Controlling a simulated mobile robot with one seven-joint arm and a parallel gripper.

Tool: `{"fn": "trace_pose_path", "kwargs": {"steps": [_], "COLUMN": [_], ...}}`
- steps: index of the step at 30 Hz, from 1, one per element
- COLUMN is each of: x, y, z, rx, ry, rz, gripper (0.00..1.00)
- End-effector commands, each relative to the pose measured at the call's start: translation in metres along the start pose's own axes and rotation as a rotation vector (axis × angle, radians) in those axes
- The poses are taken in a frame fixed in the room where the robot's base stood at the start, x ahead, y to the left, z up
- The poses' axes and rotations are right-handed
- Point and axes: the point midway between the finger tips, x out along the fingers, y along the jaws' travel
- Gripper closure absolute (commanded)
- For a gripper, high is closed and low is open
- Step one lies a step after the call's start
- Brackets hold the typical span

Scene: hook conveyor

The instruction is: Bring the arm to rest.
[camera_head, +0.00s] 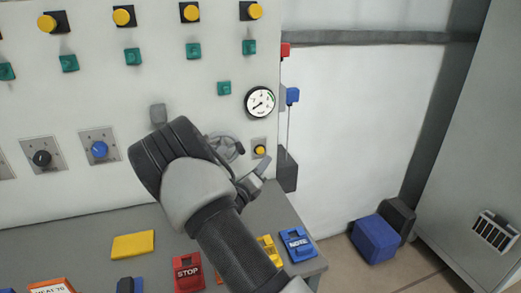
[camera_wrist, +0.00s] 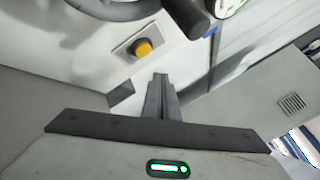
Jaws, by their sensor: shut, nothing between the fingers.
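My arm reaches up from the bottom of the head view across the front of a pale control panel (camera_head: 60,110). My gripper (camera_head: 263,163) is at the panel's lower right, just below a small yellow button (camera_head: 260,150) and a grey handwheel (camera_head: 240,147). In the wrist view my gripper (camera_wrist: 160,78) has its two fingers together, with nothing between them. The yellow button (camera_wrist: 143,48) shows beyond the fingertips, with a gap that I cannot judge. The handwheel (camera_wrist: 110,10) is at the top edge. My forearm hides part of the panel and desk.
A grey desk (camera_head: 95,235) below the panel holds a yellow block (camera_head: 133,245), a red STOP block (camera_head: 188,272) and a blue NOTE block (camera_head: 298,243). A round gauge (camera_head: 260,102) is above the gripper. A blue box (camera_head: 375,238) stands on the floor at right, near a grey cabinet (camera_head: 475,190).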

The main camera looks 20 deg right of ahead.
Motion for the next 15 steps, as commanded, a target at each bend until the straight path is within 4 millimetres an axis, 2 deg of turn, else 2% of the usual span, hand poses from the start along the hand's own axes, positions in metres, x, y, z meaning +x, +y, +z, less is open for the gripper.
{"fn": "trace_pose_path", "kwargs": {"steps": [6, 15], "x": [-0.0119, -0.013], "y": [-0.0091, -0.0094], "z": [-0.0077, -0.0093], "rx": [-0.001, 0.001], "ry": [-0.001, -0.001], "rz": [0.001, 0.0], "gripper": [1.0, 1.0]}}
